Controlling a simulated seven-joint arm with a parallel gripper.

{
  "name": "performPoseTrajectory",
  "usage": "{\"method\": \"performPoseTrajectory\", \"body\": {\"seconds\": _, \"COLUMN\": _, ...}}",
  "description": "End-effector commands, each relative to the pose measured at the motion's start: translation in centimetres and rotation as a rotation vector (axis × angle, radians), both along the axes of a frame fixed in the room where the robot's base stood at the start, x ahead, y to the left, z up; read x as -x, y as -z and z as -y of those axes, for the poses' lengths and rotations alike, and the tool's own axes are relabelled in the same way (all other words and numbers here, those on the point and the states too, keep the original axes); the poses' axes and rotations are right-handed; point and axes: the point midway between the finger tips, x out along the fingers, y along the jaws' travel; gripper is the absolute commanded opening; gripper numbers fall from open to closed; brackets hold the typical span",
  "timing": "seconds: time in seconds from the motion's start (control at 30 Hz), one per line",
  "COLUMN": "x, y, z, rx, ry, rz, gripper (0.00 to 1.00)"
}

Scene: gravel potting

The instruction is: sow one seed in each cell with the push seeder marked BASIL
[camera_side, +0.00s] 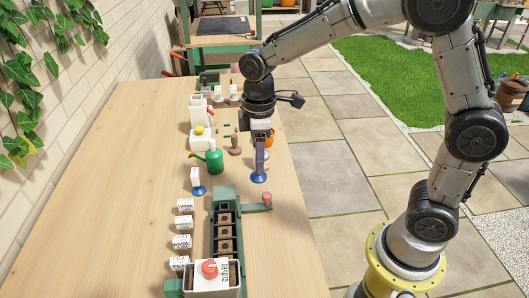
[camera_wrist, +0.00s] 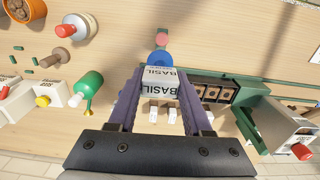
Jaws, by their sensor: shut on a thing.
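The push seeder marked BASIL (camera_wrist: 158,82) is a pale block with a blue round foot (camera_side: 259,178). My gripper (camera_side: 260,160) is shut on it, with a purple finger on each side in the wrist view (camera_wrist: 157,100). I cannot tell whether the foot touches the table. The cell strip (camera_side: 211,232), dark with brown-filled square cells in a row, lies in a green frame in front of the seeder in the side view. It shows to the right of the seeder in the wrist view (camera_wrist: 234,95). The seeder is beside the strip, not over a cell.
A lettered box with a red knob (camera_side: 209,267) sits at the strip's front end. A pink-knobbed green arm (camera_side: 267,199) juts from the frame. The table's right edge is close.

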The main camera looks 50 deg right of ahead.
Motion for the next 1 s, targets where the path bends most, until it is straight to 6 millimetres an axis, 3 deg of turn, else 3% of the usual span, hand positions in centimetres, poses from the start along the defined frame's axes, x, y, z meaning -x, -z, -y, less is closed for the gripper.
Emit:
{"method": "performPoseTrajectory", "body": {"seconds": 0.17, "x": 0.4, "y": 0.6, "z": -6.3, "rx": -0.002, "ry": -0.151, "rz": 0.005, "gripper": 0.10}}
{"method": "performPoseTrajectory", "body": {"seconds": 0.3, "x": 1.9, "y": 1.2, "z": -11.6, "rx": 0.000, "ry": -0.286, "rz": 0.001, "gripper": 0.10}}
{"method": "performPoseTrajectory", "body": {"seconds": 0.5, "x": 4.6, "y": 1.9, "z": -16.9, "rx": 0.004, "ry": -0.438, "rz": -0.008, "gripper": 0.10}}
{"method": "performPoseTrajectory", "body": {"seconds": 0.7, "x": 6.1, "y": 2.2, "z": -18.9, "rx": 0.006, "ry": -0.500, "rz": -0.015, "gripper": 0.10}}
{"method": "performPoseTrajectory", "body": {"seconds": 1.0, "x": 6.2, "y": 3.8, "z": -18.9, "rx": 0.008, "ry": -0.503, "rz": -0.018, "gripper": 0.10}}
